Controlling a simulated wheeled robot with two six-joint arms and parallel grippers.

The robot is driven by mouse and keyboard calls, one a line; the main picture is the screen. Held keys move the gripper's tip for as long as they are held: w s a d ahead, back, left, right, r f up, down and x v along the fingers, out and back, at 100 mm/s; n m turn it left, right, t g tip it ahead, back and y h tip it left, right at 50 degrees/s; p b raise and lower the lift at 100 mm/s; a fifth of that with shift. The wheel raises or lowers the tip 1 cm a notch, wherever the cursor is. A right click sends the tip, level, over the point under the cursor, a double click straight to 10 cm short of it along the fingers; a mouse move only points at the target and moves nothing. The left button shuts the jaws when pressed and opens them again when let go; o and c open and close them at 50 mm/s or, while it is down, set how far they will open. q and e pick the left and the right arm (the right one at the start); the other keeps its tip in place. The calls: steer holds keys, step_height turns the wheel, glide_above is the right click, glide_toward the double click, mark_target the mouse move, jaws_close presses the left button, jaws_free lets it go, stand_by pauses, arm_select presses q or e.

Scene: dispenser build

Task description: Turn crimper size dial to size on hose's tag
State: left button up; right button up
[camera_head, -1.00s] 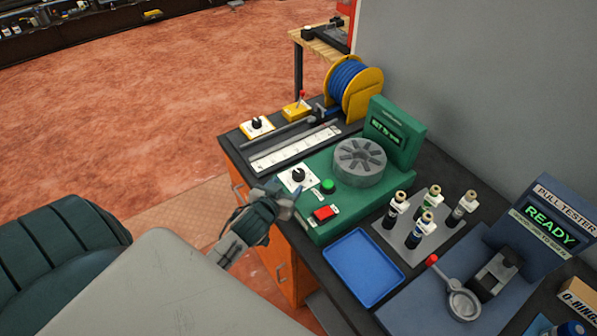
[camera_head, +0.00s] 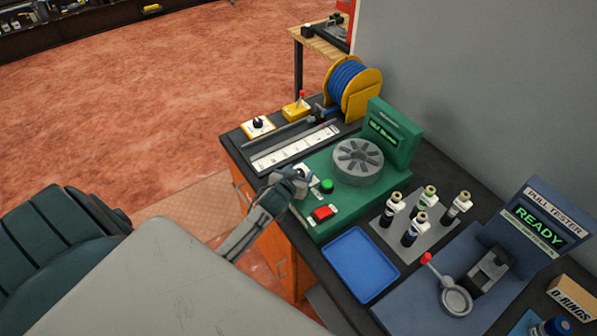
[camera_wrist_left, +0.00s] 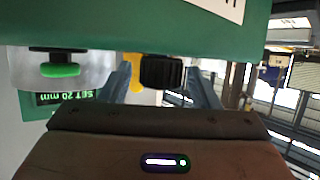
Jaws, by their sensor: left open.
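The green crimper (camera_head: 330,206) stands on the bench with its round grey die head (camera_head: 358,162) and a lit display (camera_head: 383,139). In the left wrist view the display (camera_wrist_left: 65,97) appears upside down and seems to read "SET 20 mm". My left gripper (camera_head: 299,176) is at the crimper's size dial and mostly covers it in the head view. In the left wrist view the black dial knob (camera_wrist_left: 162,72) sits between the two spread fingers, which stand apart from its sides. No hose tag can be made out. My right gripper is not in view.
A green button (camera_head: 327,186) and red switch (camera_head: 323,213) sit close to the dial. A yellow-flanged hose reel (camera_head: 352,90) stands behind.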

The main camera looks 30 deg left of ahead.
arm_select(q)
steer(key=c, duration=1)
